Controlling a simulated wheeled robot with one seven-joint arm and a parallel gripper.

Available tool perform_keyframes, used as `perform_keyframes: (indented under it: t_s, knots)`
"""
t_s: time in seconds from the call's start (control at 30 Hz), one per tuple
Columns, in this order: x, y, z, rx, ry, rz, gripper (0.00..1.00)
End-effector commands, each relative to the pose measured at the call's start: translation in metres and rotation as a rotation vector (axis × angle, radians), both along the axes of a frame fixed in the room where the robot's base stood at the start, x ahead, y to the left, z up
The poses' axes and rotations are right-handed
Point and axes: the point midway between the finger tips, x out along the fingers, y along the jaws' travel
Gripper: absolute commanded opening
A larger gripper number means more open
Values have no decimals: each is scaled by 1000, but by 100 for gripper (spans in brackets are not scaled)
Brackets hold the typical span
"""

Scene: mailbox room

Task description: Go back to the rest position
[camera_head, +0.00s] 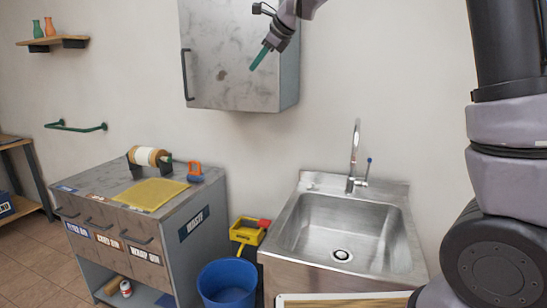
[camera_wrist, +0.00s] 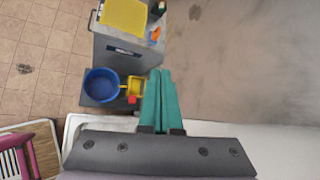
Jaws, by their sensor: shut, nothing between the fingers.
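My gripper (camera_head: 261,58) is raised high in the head view, in front of the grey wall cabinet (camera_head: 225,60). Its green fingers are together with nothing between them. In the wrist view my gripper (camera_wrist: 161,75) points away from the camera, its green fingers side by side. The gripper looks down over the floor, with the drawer cabinet below and ahead. Whether the fingers touch the wall cabinet cannot be told from these views.
A drawer cabinet (camera_head: 195,245) carries a yellow mat (camera_head: 150,193), a roll (camera_head: 148,156) and an orange item (camera_head: 195,172). A blue bucket (camera_head: 227,283) and yellow object (camera_head: 246,232) stand beside it. A steel sink (camera_head: 290,235) is right. A wall shelf (camera_head: 52,41) hangs upper left.

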Motion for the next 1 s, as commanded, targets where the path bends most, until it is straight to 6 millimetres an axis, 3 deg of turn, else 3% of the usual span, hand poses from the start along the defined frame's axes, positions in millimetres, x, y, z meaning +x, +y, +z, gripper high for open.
perform_keyframes:
  t_s: [0.03, 0.2, 0.37, 0.5, 0.7, 0.83, 1.0]
  knots:
    - [-14, -38, 9, -51, -47, 39, 0]
    - [-74, -135, 17, -274, -210, 222, 0]
    - [-144, -207, 7, -509, -349, 411, 0]
    - [-210, -255, -15, -733, -445, 589, 0]
    - [-282, -295, -54, -996, -510, 814, 0]
    - [-304, -305, -71, -1086, -519, 900, 0]
    - [-311, -308, -76, -1112, -520, 927, 0]
